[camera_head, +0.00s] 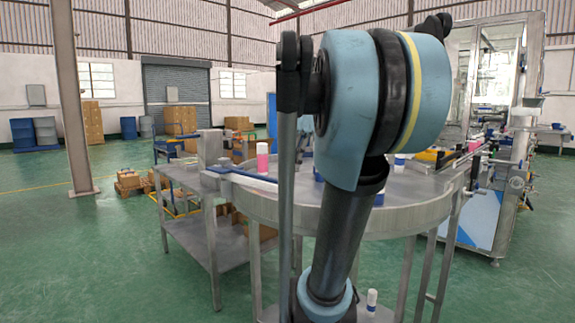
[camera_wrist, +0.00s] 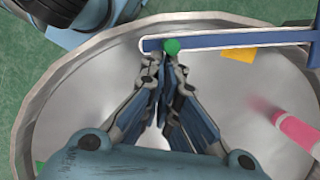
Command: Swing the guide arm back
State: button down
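The guide arm is a blue bar with a pale edge and lies over the round metal table. In the wrist view the guide arm (camera_wrist: 225,40) crosses the top of the picture, and a green knob (camera_wrist: 172,46) sits near its left end. In the head view part of the guide arm (camera_head: 250,178) shows at the table's left side. My gripper (camera_wrist: 165,62) points at the knob end, its fingers drawn together and the tips beside the knob. Whether the knob is pinched between them is not clear. In the head view my arm hides the gripper.
An orange patch (camera_wrist: 237,54) lies by the bar. A white can (camera_head: 371,300) is below the table. A metal-framed machine (camera_head: 490,110) stands at the right.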

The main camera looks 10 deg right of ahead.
jog(key=shift+s+a+f, duration=0.1)
jog(key=shift+s+a, duration=0.15)
jog(key=shift+a, duration=0.05)
jog(key=w+d+r, duration=0.3)
jog(key=d+r, duration=0.3)
jog(key=r, duration=0.3)
jog(key=shift+d+r, duration=0.2)
jog(key=shift+r, duration=0.2)
jog(key=shift+w, duration=0.1)
